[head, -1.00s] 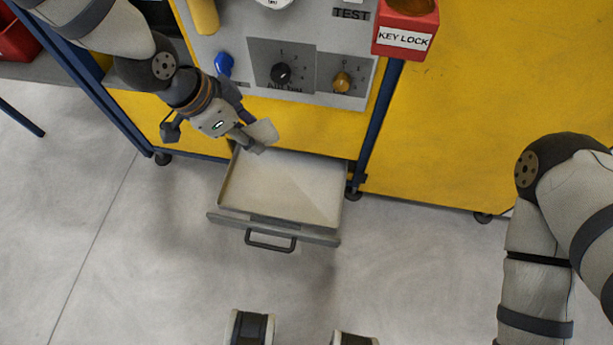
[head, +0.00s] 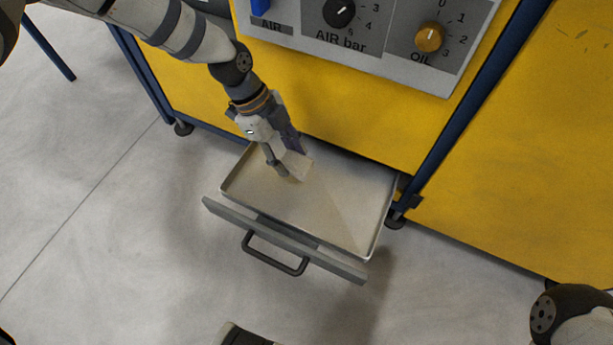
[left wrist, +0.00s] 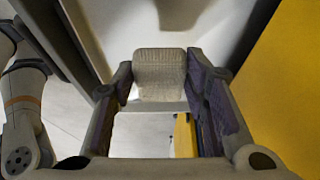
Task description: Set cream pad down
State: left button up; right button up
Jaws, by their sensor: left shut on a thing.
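The cream pad (head: 297,166) is held at the end of my left gripper (head: 284,163), which is shut on it. The pad and the fingertips are over the left back part of the open drawer (head: 330,213). Whether the pad touches the drawer floor I cannot tell. In the left wrist view the pad (left wrist: 160,68) shows a woven face between the two fingers, with the pale drawer interior beyond it.
The drawer has a raised rim and a dark handle (head: 273,254) at its front. Above it is the yellow cabinet (head: 340,115) with a grey panel of knobs (head: 430,38). A blue post (head: 455,125) stands right of the drawer. The floor in front is clear.

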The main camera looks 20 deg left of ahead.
aim_at(309, 187)
pick_arm(q)
jog(key=d+f, duration=0.1)
jog(key=f, duration=0.1)
jog(key=d+f+b, duration=0.1)
jog(key=f, duration=0.1)
jog(key=shift+w+d, duration=0.2)
jog(key=shift+d, duration=0.2)
jog(key=b+x, duration=0.1)
jog(key=x, duration=0.2)
jog(key=shift+a+f+b, duration=0.25)
jog(key=shift+f+b, duration=0.1)
jog(key=shift+f, duration=0.1)
jog(key=shift+r, duration=0.15)
pick_arm(e)
jog(key=shift+s+f, duration=0.25)
jog(key=shift+f, duration=0.3)
jog(key=shift+s+f, duration=0.2)
jog(key=shift+f, duration=0.3)
pick_arm(q)
jog(key=o, duration=1.1)
